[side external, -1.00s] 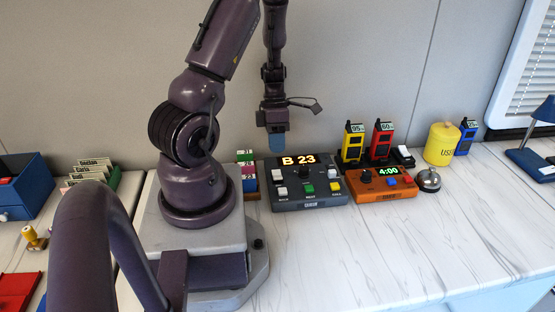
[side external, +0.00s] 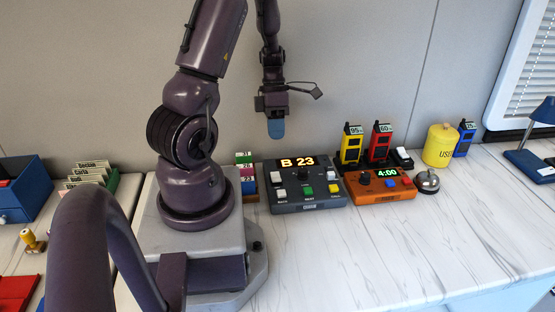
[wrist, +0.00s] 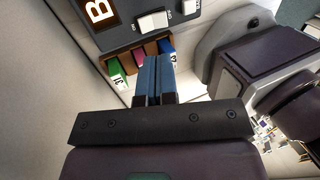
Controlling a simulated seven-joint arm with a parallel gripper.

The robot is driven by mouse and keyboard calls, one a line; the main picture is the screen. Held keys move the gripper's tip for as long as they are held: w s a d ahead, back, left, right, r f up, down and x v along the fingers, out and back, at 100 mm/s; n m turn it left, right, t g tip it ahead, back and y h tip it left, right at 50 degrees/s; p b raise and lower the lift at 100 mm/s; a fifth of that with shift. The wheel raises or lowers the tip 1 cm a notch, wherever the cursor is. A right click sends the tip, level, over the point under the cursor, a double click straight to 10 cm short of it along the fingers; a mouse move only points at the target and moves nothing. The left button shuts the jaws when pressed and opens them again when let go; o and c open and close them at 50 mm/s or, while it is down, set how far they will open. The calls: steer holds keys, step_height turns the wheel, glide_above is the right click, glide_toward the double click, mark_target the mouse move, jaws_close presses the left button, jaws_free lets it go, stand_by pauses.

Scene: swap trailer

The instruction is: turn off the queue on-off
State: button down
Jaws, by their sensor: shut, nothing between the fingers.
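The queue box (side external: 312,204) is a dark grey console with a lit display (side external: 298,161) reading B 23. Its white on-off rocker (side external: 276,177) sits at the left below the display. My gripper (side external: 276,130) is above and behind the console's left part, blue fingers pointing down and touching nothing. In the wrist view its blue fingers (wrist: 158,72) are together and empty, apart from the rocker.
A rack of coloured tickets (side external: 245,173) stands left of the console. An orange timer box (side external: 382,196) reading 4:00 and a bell (side external: 427,181) stand to its right. Yellow and red handsets (side external: 379,143) are behind. The counter in front is clear.

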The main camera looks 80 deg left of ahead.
mark_target(279, 178)
steer(key=shift+f, duration=0.1)
steer(key=x, duration=0.9)
steer(key=shift+d+f, duration=0.1)
steer(key=shift+f, duration=0.3)
steer(key=shift+d, duration=0.1)
steer(key=shift+d+f+y, duration=0.1)
steer(key=shift+f+y, duration=0.1)
steer(key=shift+y, duration=0.1)
